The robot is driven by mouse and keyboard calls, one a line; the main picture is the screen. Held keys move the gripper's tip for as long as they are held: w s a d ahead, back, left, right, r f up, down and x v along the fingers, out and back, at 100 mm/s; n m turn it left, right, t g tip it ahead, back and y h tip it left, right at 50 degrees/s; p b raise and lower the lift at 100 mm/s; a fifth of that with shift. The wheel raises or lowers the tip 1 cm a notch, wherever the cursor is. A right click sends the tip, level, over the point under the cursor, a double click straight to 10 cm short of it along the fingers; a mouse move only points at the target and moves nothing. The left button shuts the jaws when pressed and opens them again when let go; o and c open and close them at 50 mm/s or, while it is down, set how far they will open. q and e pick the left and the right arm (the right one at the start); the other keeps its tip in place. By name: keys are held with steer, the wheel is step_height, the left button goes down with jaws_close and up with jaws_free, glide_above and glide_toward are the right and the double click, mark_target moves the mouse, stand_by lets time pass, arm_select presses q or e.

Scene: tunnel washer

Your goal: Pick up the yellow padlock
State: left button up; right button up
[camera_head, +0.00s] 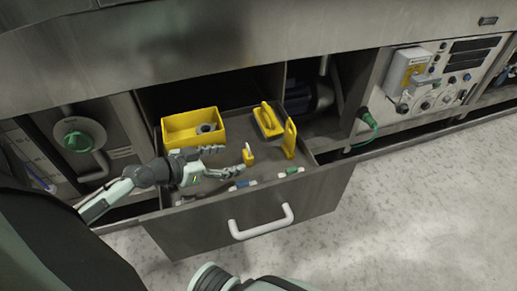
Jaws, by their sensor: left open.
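The small yellow padlock (249,156), with a pale shackle on top, stands on the floor of the open drawer (215,210). My left gripper (234,160) reaches into the drawer from the left with its fingers spread open. Its fingertips are just left of the padlock, with the upper finger behind and the lower finger nearer the drawer front. Nothing shows between the fingers, and I cannot tell whether a fingertip touches the padlock. My right gripper is not in view.
A yellow bin (178,125) holding a grey part sits at the drawer's back left. Two yellow handled pieces stand right of the padlock, one (268,121) behind the other (290,139). Small blue (243,185) and green (291,172) items lie near the drawer front.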

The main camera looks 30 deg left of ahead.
mark_target(244, 155)
arm_select(q)
steer(key=shift+x, duration=0.85)
steer(key=x, duration=0.4)
steer(key=shift+w+a+f, duration=0.2)
steer(key=shift+w, duration=0.1)
steer(key=shift+w+d+f, duration=0.1)
steer(key=shift+w+f, duration=0.05)
steer(key=shift+w, duration=0.1)
steer(key=c, duration=1)
steer(key=shift+c, duration=1.6)
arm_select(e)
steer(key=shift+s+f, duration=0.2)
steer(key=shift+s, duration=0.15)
